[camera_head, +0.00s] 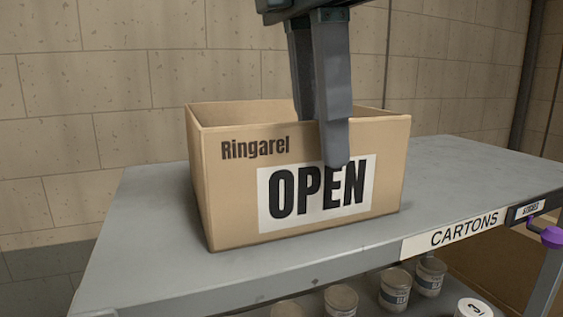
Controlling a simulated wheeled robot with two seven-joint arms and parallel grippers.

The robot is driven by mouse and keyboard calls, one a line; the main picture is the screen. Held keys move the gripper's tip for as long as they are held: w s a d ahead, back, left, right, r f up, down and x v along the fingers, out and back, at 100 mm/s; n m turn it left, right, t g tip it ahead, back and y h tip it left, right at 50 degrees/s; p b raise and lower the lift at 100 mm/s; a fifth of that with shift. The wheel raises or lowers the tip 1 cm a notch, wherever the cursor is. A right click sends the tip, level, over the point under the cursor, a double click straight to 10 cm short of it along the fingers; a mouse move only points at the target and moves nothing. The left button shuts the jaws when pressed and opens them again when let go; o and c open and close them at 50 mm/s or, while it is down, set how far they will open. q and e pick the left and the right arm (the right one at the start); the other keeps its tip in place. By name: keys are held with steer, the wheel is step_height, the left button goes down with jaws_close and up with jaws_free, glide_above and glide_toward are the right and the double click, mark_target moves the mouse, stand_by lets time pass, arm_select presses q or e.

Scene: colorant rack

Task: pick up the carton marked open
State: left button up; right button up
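The carton marked OPEN (235,180) is an open-topped tan box, also lettered "Ringarel", standing upright on the grey shelf top (150,270). My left gripper (322,138) reaches down from above over the carton's front wall. One finger is in front of that wall and overlaps the "EN" of the label. The other finger goes behind the front rim, and its tip is hidden inside. The fingers look apart, with the wall between them; any contact is hard to see. My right gripper is not in view.
A "CARTONS" label (462,233) is on the shelf's front edge, with a purple knob (551,237) at the right. Several small tins (395,288) stand on the level below. A block wall (90,90) rises behind. The shelf top is clear right of the carton.

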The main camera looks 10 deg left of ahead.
arm_select(q)
steer(key=shift+f, duration=0.25)
stand_by(0.8)
jaws_close()
stand_by(1.4)
